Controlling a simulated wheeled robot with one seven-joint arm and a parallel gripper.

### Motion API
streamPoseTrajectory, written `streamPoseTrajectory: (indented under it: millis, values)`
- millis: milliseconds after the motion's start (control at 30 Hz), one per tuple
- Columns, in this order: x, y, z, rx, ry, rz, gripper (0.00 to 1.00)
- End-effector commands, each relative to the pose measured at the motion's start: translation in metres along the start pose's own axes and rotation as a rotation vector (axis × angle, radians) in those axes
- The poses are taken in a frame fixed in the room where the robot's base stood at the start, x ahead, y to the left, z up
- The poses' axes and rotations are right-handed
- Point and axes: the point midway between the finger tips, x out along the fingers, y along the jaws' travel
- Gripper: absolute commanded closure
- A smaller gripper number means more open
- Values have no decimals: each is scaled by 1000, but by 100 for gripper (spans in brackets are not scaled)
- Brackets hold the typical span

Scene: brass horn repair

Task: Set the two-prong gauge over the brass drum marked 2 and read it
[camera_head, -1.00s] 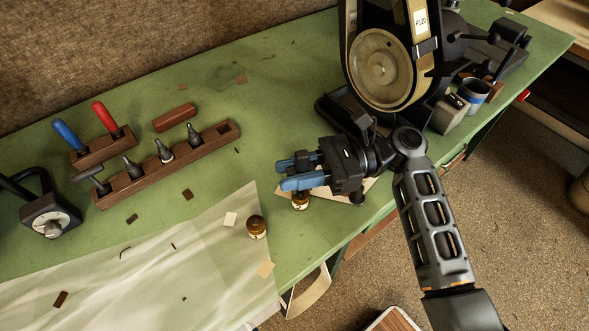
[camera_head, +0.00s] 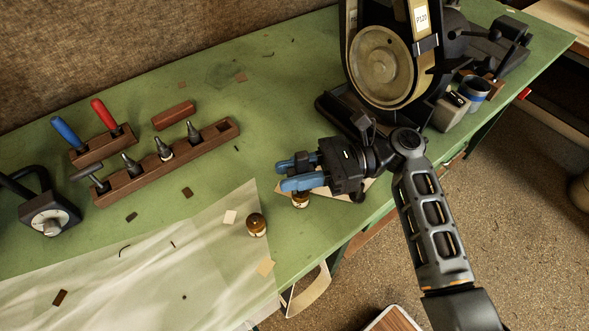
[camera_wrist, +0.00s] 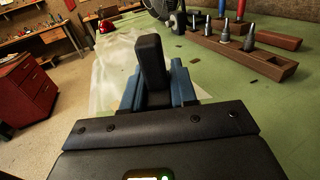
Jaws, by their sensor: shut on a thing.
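My gripper (camera_head: 291,173) has its blue fingers over the front right part of the green bench. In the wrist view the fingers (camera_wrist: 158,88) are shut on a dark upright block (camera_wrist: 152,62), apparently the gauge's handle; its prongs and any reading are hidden. One small brass drum (camera_head: 300,202) shows just below the fingers, its top partly covered by them. I cannot read a number on either drum, or tell whether the gauge touches one.
A belt grinder (camera_head: 381,68) stands behind my gripper. A wooden rack (camera_head: 150,176) with dark tips, a block with red and blue handles (camera_head: 103,148), and a dial box (camera_head: 50,215) lie left. A pale sheet (camera_head: 160,275) covers the front. The bench edge is close.

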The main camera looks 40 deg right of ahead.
Motion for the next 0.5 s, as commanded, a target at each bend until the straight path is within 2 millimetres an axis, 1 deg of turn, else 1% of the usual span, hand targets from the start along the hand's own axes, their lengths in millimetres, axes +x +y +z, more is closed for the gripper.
streamPoseTrajectory:
  millis: [500]
  values:
    - [0, 0, -7, 1, 0, 0, 100]
